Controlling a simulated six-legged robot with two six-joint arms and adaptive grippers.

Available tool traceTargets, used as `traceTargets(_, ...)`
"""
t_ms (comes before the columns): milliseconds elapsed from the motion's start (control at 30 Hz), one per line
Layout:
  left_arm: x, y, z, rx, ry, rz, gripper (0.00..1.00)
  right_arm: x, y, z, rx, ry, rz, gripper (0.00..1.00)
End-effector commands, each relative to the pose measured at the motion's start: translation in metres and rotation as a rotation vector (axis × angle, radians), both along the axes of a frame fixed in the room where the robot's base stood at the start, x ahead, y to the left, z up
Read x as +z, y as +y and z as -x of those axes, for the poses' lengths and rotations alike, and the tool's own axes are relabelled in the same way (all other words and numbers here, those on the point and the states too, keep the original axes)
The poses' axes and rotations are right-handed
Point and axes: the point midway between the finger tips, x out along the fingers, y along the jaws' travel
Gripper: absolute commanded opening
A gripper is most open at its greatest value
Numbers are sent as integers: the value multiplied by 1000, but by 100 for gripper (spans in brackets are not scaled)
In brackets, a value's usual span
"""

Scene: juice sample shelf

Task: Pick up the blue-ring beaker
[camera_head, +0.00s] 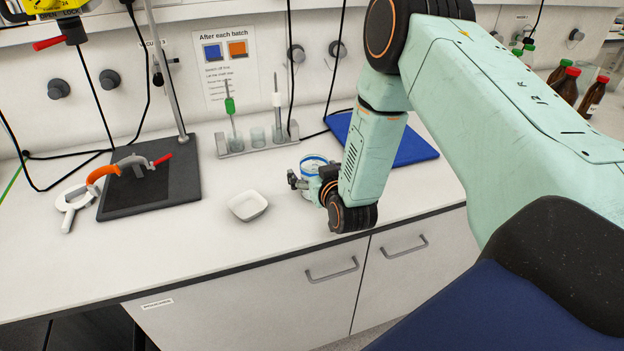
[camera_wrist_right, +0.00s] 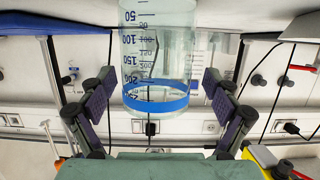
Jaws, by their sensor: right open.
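The blue-ring beaker (camera_head: 314,162) is a clear glass vessel standing on the white counter, partly hidden behind my right gripper (camera_head: 306,184). In the right wrist view, which is upside down, the beaker (camera_wrist_right: 158,45) shows its blue ring and volume marks. It sits between the two fingers of my right gripper (camera_wrist_right: 160,85). The fingers are open, with a visible gap to the glass on both sides. My left gripper is not in view.
A white dish (camera_head: 247,205) stands left of the gripper. Behind is a rack (camera_head: 230,150) with small glasses and upright tools. A blue mat (camera_head: 415,150) lies to the right. A dark board (camera_head: 180,180) with an orange-handled tool lies left. The front counter is clear.

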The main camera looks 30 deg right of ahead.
Motion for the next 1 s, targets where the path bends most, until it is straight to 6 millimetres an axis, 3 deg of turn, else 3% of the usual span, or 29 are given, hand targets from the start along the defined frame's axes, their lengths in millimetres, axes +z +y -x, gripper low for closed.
traceTargets(300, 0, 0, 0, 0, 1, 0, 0, -1, -1, -4, 2, 0, -1, 90)
traceTargets(1000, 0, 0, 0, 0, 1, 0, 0, -1, -1, -4, 2, 0, 0, 30)
